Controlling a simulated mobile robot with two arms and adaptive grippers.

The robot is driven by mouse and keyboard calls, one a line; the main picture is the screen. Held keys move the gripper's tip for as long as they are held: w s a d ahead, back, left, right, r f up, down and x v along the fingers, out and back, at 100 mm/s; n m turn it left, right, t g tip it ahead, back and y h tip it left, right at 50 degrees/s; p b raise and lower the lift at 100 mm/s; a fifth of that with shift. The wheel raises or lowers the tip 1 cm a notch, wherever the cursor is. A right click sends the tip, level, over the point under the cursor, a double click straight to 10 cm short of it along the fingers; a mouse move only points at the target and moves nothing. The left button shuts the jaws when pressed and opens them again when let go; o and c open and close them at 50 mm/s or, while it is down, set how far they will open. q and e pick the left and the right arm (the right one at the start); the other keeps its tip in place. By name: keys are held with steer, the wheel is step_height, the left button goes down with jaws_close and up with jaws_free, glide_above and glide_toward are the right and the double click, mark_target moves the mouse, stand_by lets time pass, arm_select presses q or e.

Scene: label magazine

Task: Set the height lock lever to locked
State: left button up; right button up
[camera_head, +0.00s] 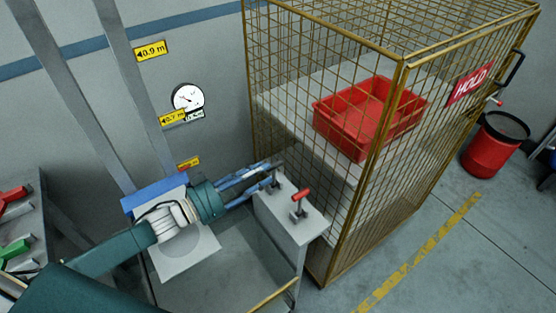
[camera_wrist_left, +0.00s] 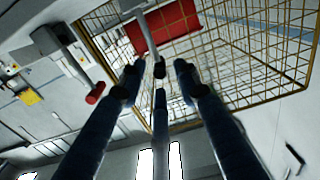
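Two small levers stand on a grey box-shaped post (camera_head: 288,222). One lever has a red grip (camera_head: 301,194); the other has a dark grip (camera_head: 274,176) and stands closer to my left gripper. I cannot tell which is the height lock lever, and I see no lock marking. My left gripper (camera_head: 263,173) reaches in from the left with its blue fingers at the dark-gripped lever. In the left wrist view, the fingers (camera_wrist_left: 158,80) are spread, with a dark-tipped lever (camera_wrist_left: 159,66) between their ends; contact is unclear. The red-tipped lever (camera_wrist_left: 96,93) is off to the left there. My right gripper is out of view.
A yellow wire cage (camera_head: 402,75) stands right beside the post, with a red crate (camera_head: 360,140) inside and a HOLD sign (camera_head: 469,84). A wall gauge (camera_head: 187,98) and height labels (camera_head: 151,50) are behind. A red bin (camera_head: 490,150) stands far right.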

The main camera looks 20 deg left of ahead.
mark_target(278, 161)
arm_select(q)
steer(key=p+x, duration=0.1)
steer(key=x, duration=0.5)
steer(key=shift+w+d, duration=0.15)
steer(key=shift+w, duration=0.1)
steer(key=shift+c, duration=0.2)
jaws_close()
